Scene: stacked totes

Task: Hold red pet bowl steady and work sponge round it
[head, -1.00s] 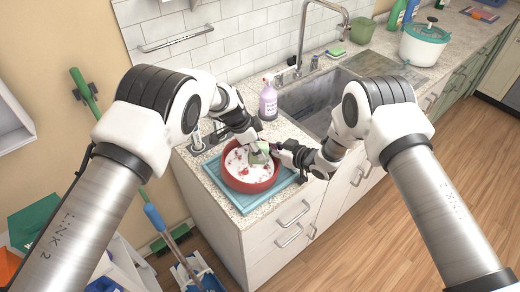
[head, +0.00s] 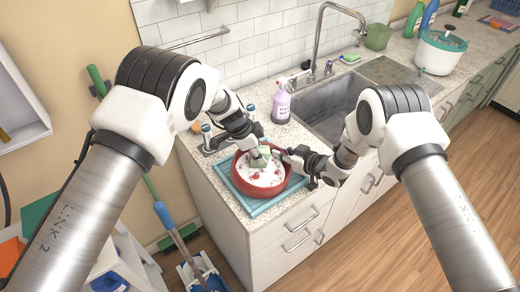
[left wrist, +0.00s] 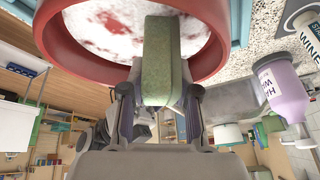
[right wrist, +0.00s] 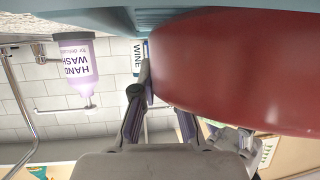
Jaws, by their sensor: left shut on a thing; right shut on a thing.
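The red pet bowl (head: 262,195) stands upright on a blue tray, with white suds and red patches inside. It shows large in the left wrist view (left wrist: 232,70) and the right wrist view (right wrist: 245,65). My left gripper (head: 254,144) is shut on a green sponge (head: 260,157), held at the bowl's inside near its back edge. The sponge also shows between the fingers in the left wrist view (left wrist: 157,62). My right gripper (head: 287,157) is shut on the bowl's wall at its right side. Whether the sponge touches the bowl is unclear.
The blue tray (head: 226,180) lies on the counter. A purple hand-wash bottle (head: 281,103) stands behind the bowl, beside the sink (head: 325,108) and its tap (head: 318,45). A white-and-green pot (head: 440,55) sits farther right. Bare counter is narrow around the tray.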

